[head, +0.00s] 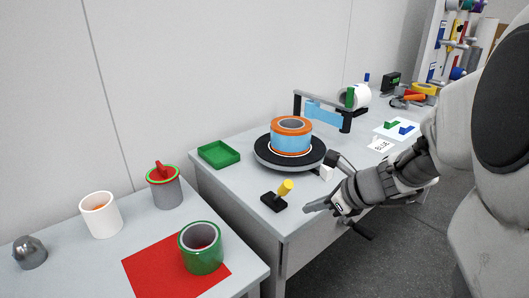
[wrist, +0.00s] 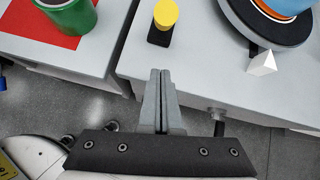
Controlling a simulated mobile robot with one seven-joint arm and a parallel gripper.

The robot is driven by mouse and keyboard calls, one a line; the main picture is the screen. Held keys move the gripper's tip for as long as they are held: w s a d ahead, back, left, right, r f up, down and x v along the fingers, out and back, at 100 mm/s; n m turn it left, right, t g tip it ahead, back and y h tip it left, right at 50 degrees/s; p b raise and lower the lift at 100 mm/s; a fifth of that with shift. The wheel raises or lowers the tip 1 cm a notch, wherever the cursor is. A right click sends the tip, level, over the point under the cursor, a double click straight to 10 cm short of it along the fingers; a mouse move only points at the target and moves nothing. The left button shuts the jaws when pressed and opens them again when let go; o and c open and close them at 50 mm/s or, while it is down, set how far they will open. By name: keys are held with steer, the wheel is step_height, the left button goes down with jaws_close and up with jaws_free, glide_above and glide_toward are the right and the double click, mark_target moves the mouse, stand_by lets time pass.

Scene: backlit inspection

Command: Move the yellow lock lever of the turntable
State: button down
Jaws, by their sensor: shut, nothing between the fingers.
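The yellow lock lever (head: 286,188) stands tilted on a small black base (head: 273,203) near the front edge of the grey table. Its round yellow top (wrist: 165,12) shows at the upper middle of the wrist view, above the black base (wrist: 158,38). The black turntable (head: 268,158) is behind it and carries an orange and blue ring-shaped part (head: 290,141). The turntable's edge (wrist: 238,20) also shows in the wrist view. My gripper (head: 308,209) is shut and empty, just right of the lever base and apart from it. Its fingertips (wrist: 161,73) point toward the base in the wrist view.
A white block (head: 326,173) sits by the turntable's front right edge. A green tray (head: 219,154) lies left of the turntable, and a dark frame with a blue panel (head: 322,112) stands behind it. The left table holds a green cup (head: 201,254) on a red mat (head: 146,273).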

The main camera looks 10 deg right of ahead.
mark_target(281, 191)
steer(key=shift+w+a+r, duration=0.5)
steer(key=shift+w+a, duration=0.15)
steer(key=shift+w, duration=0.05)
steer(key=shift+w+a+r, duration=0.45)
steer(key=shift+w+a, duration=0.15)
steer(key=shift+w, duration=0.05)
steer(key=shift+r+p, duration=0.1)
steer(key=shift+p, duration=0.45)
steer(key=shift+w+a+r+p, duration=0.1)
steer(key=shift+r+p, duration=0.15)
steer(key=shift+p, duration=0.55)
steer(key=shift+f, duration=0.1)
